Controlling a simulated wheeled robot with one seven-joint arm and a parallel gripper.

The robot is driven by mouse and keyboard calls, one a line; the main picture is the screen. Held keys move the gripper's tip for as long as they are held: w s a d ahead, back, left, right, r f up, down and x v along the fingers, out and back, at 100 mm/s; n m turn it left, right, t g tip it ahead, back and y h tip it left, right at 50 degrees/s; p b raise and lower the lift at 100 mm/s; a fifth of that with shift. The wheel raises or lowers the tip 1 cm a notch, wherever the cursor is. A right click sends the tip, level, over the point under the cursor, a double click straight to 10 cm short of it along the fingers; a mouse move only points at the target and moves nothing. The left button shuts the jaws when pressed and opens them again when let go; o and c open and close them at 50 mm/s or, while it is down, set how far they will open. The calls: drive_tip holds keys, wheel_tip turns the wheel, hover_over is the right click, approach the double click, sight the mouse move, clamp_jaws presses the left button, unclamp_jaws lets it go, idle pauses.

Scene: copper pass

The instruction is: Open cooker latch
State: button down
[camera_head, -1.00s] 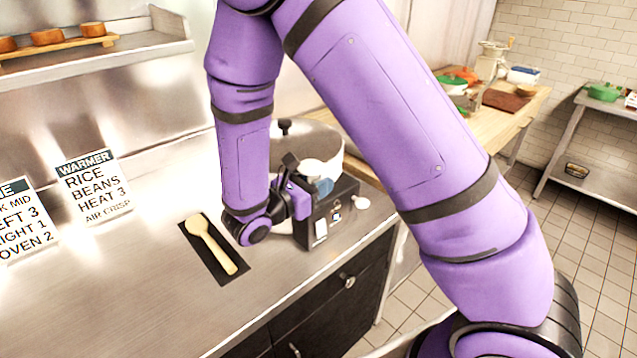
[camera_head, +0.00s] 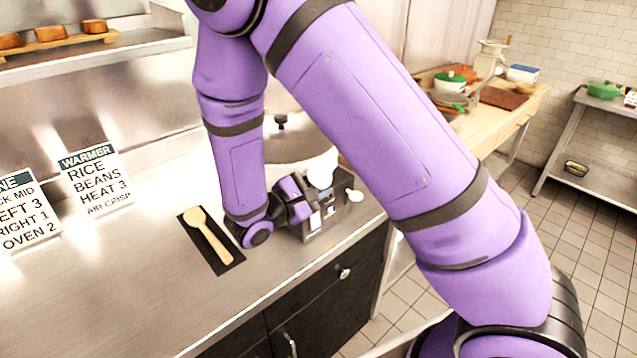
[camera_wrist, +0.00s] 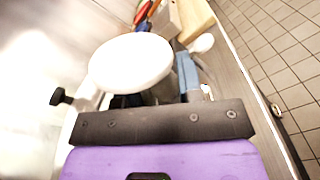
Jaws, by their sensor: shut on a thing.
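The cooker is a dark box (camera_head: 345,213) with light front fittings on the counter, with a large round lid (camera_head: 300,147) with a black knob behind it. A white rounded piece (camera_head: 322,172) sits at the top of the box. It shows large in the wrist view (camera_wrist: 130,60), where a black knob (camera_wrist: 60,97) is at the left and a blue-grey piece (camera_wrist: 187,75) at the right. My gripper (camera_head: 312,190) is at the box's top left, shut on what seems to be the cooker latch. Its fingertips and the grip itself are mostly hidden.
A wooden spoon (camera_head: 210,236) lies on a dark mat left of my gripper. Sign cards (camera_head: 93,180) stand against the back wall. A white lever (camera_head: 356,196) sticks out at the cooker's right.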

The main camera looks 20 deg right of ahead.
drive_tip(key=shift+s+f+m, duration=0.2)
drive_tip(key=shift+f+m, duration=0.15)
drive_tip(key=shift+m, duration=0.4)
drive_tip(key=shift+s+f+m, duration=0.15)
drive_tip(key=shift+f+m, duration=0.15)
drive_tip(key=shift+m, duration=0.45)
drive_tip(key=c, duration=0.9)
unclamp_jaws()
drive_tip(key=shift+c, duration=0.2)
drive_tip(key=shift+s+a, duration=0.1)
drive_tip(key=shift+a, duration=0.45)
drive_tip(key=v, duration=0.9)
drive_tip(key=shift+s+a, duration=0.15)
drive_tip(key=shift+a, duration=0.1)
drive_tip(key=shift+r, duration=0.1)
